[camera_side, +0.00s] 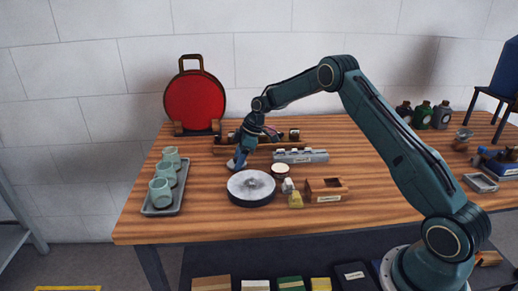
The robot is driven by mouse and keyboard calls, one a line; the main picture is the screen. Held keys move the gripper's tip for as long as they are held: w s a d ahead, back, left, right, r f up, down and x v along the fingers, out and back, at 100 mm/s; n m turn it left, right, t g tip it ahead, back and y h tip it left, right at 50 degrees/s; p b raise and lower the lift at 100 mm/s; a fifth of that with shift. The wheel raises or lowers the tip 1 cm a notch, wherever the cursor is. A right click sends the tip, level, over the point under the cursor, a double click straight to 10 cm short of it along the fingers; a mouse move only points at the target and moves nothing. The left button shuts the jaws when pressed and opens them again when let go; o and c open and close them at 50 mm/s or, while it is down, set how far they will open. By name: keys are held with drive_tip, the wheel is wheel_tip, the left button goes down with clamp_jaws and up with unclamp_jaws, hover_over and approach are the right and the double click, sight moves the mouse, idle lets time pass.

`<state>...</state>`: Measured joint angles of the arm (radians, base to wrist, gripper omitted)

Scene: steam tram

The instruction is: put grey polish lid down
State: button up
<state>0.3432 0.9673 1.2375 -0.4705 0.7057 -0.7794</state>
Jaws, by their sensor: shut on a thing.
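My gripper (237,160) is low over the table, behind and left of a large round disc. It is shut on a small grey piece, which I take to be the grey polish lid (231,166). The lid is mostly hidden by the fingers, and I cannot tell whether it touches the table. A small round dark tin with a pale top (280,170) stands to the right of the gripper; it may be the polish tin.
The dark-rimmed disc with a grey face (251,186) lies just in front. A tray (180,195) with green cups stands left. A wooden box (326,190), small blocks (295,200) and a grey rack (300,156) are right. A red round case (194,100) stands behind.

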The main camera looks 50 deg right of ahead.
drive_tip(key=shift+f, duration=0.4)
drive_tip(key=o, duration=1.1)
drive_tip(key=shift+o, duration=0.2)
drive_tip(key=shift+r, duration=0.15)
drive_tip(key=v, duration=1.2)
